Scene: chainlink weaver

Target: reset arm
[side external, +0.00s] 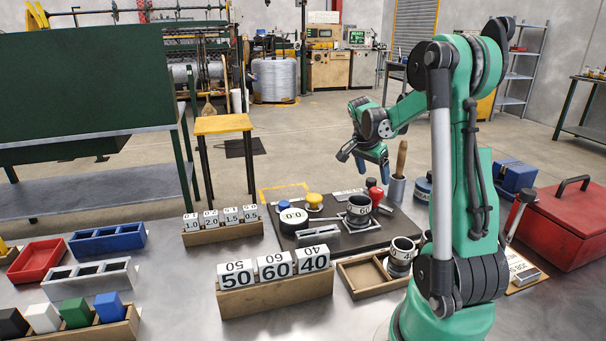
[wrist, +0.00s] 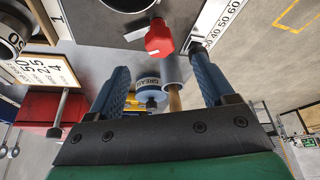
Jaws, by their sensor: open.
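My gripper (side external: 365,165) hangs at the end of my green arm, pointing down above the back of the dark work mat (side external: 352,243). Its two blue fingers are apart with nothing held between them. In the wrist view my gripper (wrist: 158,65) shows both fingers spread. A red knob (wrist: 158,38) lies beyond the gap between the fingertips. A blue grease tin (wrist: 151,94) and a grey cup with a wooden handle (wrist: 174,98) show between the fingers, apart from them as far as I can tell.
A dial marked 60 (side external: 358,209) and a yellow knob (side external: 314,199) stand on the mat. Number blocks (side external: 275,266) sit in a wooden holder in front. A red toolbox (side external: 565,222) is at right.

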